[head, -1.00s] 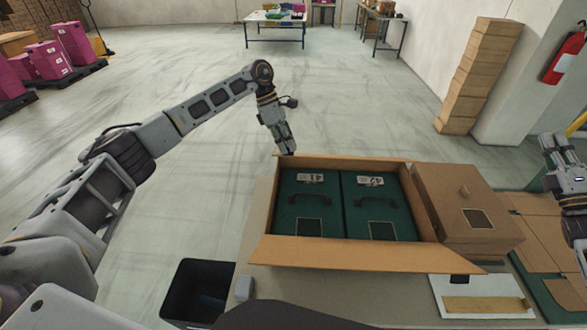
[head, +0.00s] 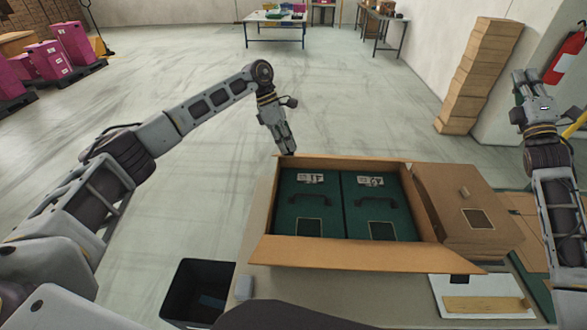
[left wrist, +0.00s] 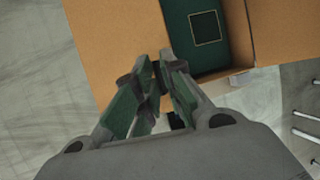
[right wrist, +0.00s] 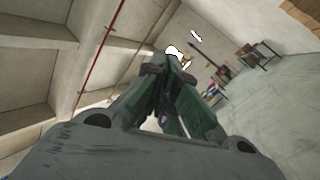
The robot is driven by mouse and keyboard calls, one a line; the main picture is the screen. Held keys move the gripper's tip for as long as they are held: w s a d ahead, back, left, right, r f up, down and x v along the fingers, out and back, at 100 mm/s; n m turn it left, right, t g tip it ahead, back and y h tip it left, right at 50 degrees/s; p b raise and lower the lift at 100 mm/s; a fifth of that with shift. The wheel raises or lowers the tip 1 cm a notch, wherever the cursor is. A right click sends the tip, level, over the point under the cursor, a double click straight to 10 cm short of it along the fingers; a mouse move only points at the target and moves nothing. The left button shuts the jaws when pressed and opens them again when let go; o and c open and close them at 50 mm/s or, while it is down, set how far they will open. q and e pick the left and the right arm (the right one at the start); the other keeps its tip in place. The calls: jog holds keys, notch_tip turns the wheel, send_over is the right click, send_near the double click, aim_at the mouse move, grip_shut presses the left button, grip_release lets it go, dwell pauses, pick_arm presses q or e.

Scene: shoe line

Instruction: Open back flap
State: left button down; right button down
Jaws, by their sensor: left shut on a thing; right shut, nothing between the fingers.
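An open cardboard carton (head: 262,225) stands on the table with two green cases (head: 312,222) (head: 362,190) side by side inside. Its front flap (head: 350,254) is folded outward. The back flap (head: 345,163) shows only as a thin strip along the far edge; its angle is hard to tell. My left gripper (head: 289,150) is at the far left corner of the carton, its fingers closed on cardboard, probably the back flap. The left wrist view shows these fingers (left wrist: 152,72) against the cardboard (left wrist: 105,40). My right gripper (head: 530,82) is raised at the far right, shut and empty.
A closed brown box (head: 468,205) stands against the carton's right side. A white sheet with a tan strip (head: 485,300) lies at the front right. A dark bin (head: 197,285) is at the front left. Stacked boxes (head: 475,80) and a fire extinguisher (head: 568,62) stand behind.

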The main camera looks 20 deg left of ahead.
pick_arm(q)
jog(key=shift+w+a+f, duration=0.15)
jog(key=shift+f, duration=0.05)
pick_arm(e)
jog(key=w+a+n+g+y, duration=0.2)
jog(key=a+n+g, duration=0.25)
jog(key=a, duration=1.65)
jog(key=s+a+f+n+g+h, duration=0.15)
jog(key=s+a+n, duration=0.3)
jog(key=a, duration=1.05)
jog(key=s+a+f+n+g+h, duration=0.1)
jog(key=s+a+f+n+g, duration=0.1)
jog(key=s+a+f, duration=0.7)
jog(key=s+a+f+n+g+h, duration=0.1)
jog(key=s+a+f+n+g, duration=0.1)
jog(key=s+a+f, duration=0.8)
jog(key=s+f+n, duration=0.1)
jog(key=s+f, duration=0.3)
jog(key=f, duration=0.1)
jog(key=shift+s+f+n, duration=0.3)
jog(key=shift+f, duration=0.1)
jog(key=shift+w+a, duration=0.1)
jog(key=shift+w, duration=0.05)
